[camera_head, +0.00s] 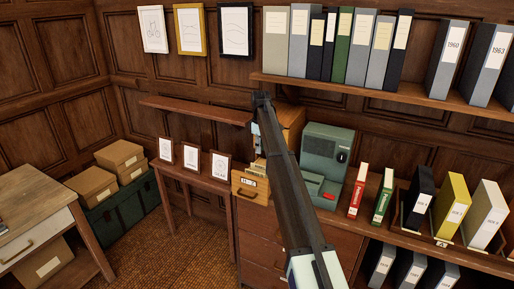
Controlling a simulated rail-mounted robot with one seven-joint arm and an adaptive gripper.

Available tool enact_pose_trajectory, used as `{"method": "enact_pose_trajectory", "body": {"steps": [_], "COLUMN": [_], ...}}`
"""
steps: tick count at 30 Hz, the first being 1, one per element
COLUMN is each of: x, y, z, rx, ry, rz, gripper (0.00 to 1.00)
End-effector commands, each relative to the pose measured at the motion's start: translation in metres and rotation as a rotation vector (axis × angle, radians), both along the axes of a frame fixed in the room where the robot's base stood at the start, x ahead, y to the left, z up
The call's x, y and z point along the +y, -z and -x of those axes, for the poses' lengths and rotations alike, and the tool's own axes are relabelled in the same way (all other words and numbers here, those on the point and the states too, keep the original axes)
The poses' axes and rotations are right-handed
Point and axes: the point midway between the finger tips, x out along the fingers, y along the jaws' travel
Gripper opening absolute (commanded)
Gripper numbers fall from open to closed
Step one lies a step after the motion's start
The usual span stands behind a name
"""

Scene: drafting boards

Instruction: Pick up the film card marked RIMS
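I cannot make out a film card marked RIMS. A small open wooden card drawer (246,190) stands out from a wooden cabinet (293,119) on the desk, with a pale label on its front that is too small to read surely. A few light and dark card edges (257,167) show in it, but no lettering on them can be read. My arm rises from the bottom centre and crosses in front of the cabinet and the drawer's right side. My gripper does not show.
A green machine (325,150) stands right of my arm. Red (357,190) and green (383,196) binders stand farther right. Three framed pictures (191,157) stand on a side table (203,184) at left. A wall shelf (352,90) holds several binders above.

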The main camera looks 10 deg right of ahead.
Motion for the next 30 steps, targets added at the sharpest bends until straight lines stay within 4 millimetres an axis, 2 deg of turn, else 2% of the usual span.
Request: {"method": "enact_pose_trajectory", "body": {"steps": [8, 24, 30], "x": [0.0, 0.0, 0.0], "y": [0.026, 0.097, 0.113], "z": [0.001, 0.001, 0.001], "rx": [0.0, 0.001, 0.0], "ry": [0.001, 0.001, 0.001], "rz": [0.0, -0.001, 0.0], "gripper": [0.25, 0.25, 0.25]}}
